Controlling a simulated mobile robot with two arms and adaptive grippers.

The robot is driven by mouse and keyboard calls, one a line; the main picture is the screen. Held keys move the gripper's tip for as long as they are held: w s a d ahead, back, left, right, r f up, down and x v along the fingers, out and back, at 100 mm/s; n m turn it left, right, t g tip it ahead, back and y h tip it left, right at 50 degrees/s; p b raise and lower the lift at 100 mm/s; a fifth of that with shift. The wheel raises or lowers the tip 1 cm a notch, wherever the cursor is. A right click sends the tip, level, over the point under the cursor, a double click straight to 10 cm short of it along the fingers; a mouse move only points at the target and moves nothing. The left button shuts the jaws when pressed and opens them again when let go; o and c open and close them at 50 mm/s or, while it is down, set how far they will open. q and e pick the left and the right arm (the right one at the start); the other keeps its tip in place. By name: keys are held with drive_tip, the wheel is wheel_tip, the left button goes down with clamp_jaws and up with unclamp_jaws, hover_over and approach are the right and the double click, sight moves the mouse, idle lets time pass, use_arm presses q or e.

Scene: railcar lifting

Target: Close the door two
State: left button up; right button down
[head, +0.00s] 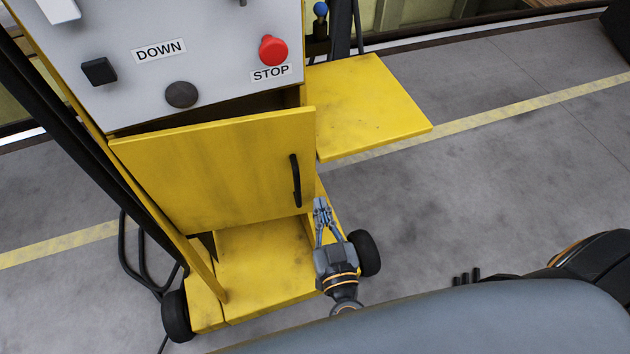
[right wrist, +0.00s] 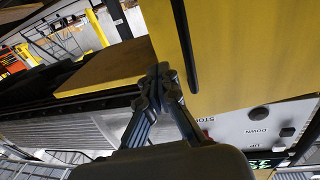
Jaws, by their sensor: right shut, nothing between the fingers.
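A yellow door (head: 215,170) with a black vertical handle (head: 295,180) hangs on the front of the yellow cabinet, under the control panel. It stands ajar, with a dark gap along its top edge. No number shows on it. My right gripper (head: 322,207) is shut and empty, just below and right of the handle, near the door's lower right corner. In the right wrist view the shut fingertips (right wrist: 160,78) are beside the door (right wrist: 235,50) and its handle (right wrist: 185,45). Whether they touch it I cannot tell. My left gripper is not in view.
The grey control panel (head: 210,50) has a red STOP button (head: 273,50) and dark buttons. A flat yellow panel (head: 370,105) juts out to the right. The cabinet's yellow base (head: 262,262) has black wheels (head: 364,253). Cables lie at the left.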

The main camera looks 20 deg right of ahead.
sight(315, 171)
drive_tip(key=w, duration=0.5)
drive_tip(key=shift+w+d, duration=0.35)
drive_tip(key=shift+w, duration=0.5)
drive_tip(key=shift+w+r+p, duration=0.15)
drive_tip(key=shift+w+p, duration=0.1)
drive_tip(key=shift+p, duration=0.1)
drive_tip(key=w+y+p, duration=0.1)
drive_tip(key=w+n+y+p, duration=0.1)
drive_tip(key=w, duration=0.1)
drive_tip(key=w+p, duration=0.1)
drive_tip(key=shift+w+d+n+y, duration=0.35)
drive_tip(key=shift+w+n+y, duration=0.05)
drive_tip(key=shift+r, duration=0.1)
drive_tip(key=shift+d, duration=0.1)
